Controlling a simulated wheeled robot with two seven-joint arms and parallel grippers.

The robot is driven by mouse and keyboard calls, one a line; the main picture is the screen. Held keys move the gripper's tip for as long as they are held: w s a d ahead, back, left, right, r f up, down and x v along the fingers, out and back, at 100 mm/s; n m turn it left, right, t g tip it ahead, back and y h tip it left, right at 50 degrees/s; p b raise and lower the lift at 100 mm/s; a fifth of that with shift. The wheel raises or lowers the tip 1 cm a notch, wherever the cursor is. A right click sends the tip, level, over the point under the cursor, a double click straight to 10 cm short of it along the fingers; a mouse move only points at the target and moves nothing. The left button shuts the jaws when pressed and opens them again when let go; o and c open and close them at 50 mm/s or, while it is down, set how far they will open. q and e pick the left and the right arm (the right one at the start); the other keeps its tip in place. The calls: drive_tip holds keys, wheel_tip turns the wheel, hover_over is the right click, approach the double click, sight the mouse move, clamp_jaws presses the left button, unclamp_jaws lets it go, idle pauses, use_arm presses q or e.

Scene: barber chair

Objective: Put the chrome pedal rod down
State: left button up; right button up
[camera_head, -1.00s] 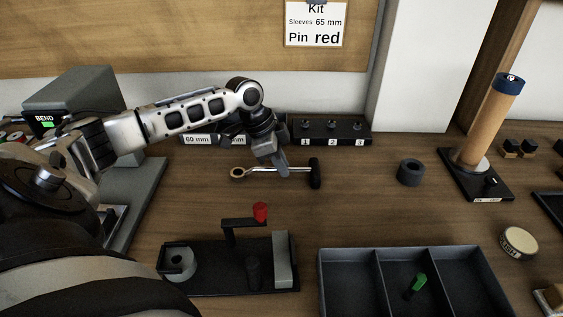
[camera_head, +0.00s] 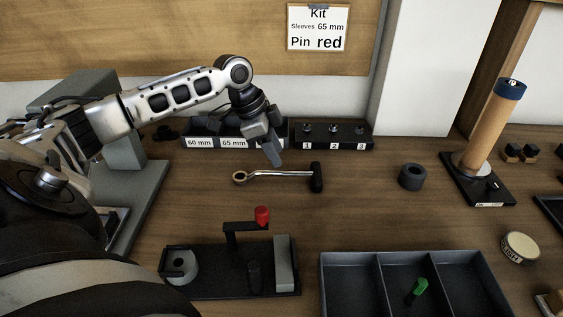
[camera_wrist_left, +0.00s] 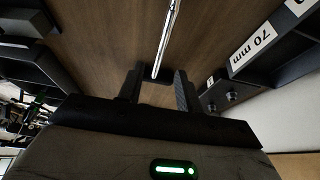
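The chrome pedal rod (camera_head: 280,174) lies on the wooden bench, with a ring at its left end and a black grip at its right end. My left gripper (camera_head: 274,160) is just above and behind the rod, apart from it. In the left wrist view the gripper's two fingers (camera_wrist_left: 158,88) stand apart with nothing held between them. The rod (camera_wrist_left: 168,38) shows there beyond the fingertips. My right gripper is not in view.
Behind the rod stand labelled sleeve bins (camera_head: 232,142) and a numbered black block (camera_head: 331,135). A fixture (camera_head: 215,280) with a red-topped pin (camera_head: 262,214) and a divided tray (camera_head: 350,257) are in front. A dark ring (camera_head: 412,177) sits right, with clear bench between.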

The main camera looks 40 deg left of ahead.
sight(264, 171)
use_arm(q)
drive_tip(key=v, duration=0.6)
drive_tip(key=shift+r, duration=0.2)
drive_tip(key=shift+s, duration=0.1)
